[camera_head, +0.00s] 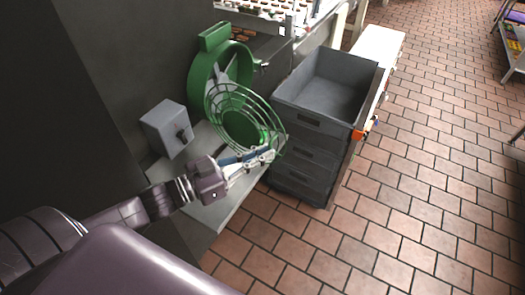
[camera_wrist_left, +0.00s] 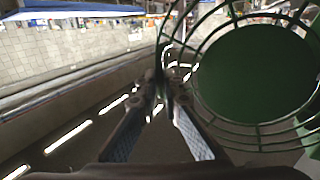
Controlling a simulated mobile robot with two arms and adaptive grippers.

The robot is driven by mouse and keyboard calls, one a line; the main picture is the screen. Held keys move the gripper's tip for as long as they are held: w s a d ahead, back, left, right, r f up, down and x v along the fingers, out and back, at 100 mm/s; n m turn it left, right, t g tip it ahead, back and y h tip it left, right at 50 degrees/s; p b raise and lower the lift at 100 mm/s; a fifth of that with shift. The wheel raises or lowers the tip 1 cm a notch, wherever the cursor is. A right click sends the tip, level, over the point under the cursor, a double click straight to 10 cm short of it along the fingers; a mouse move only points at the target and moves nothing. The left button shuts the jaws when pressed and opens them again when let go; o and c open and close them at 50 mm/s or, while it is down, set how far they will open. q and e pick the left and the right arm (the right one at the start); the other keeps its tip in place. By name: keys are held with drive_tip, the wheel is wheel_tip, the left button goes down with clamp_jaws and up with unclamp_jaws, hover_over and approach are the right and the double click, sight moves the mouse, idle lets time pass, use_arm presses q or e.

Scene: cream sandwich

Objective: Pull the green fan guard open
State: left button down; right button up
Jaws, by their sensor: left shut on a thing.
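The green fan guard (camera_head: 240,115) is a round wire cage with a solid disc at its centre. It stands swung away from the green fan housing (camera_head: 203,80) behind it. My left gripper (camera_head: 268,154) is at the lower right edge of the guard, and its fingers are shut on the guard's rim. In the left wrist view the guard (camera_wrist_left: 255,75) fills the right side, and the fingertips of my left gripper (camera_wrist_left: 160,85) meet at its outer wire. My right gripper is not in view.
A grey box with a knob (camera_head: 167,130) is on the wall left of the fan, above a light ledge (camera_head: 215,205). A stack of grey crates (camera_head: 310,150), the top one open and empty, stands close on the right. The tiled floor (camera_head: 440,180) farther right is clear.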

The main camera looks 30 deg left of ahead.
use_arm(q)
drive_tip(key=shift+w+a, duration=0.1)
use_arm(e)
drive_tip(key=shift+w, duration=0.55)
use_arm(q)
drive_tip(key=c, duration=2.1)
unclamp_jaws()
drive_tip(key=shift+a, duration=0.15)
drive_tip(key=v, duration=1.2)
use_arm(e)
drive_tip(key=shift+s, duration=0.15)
use_arm(q)
drive_tip(key=shift+f, duration=0.2)
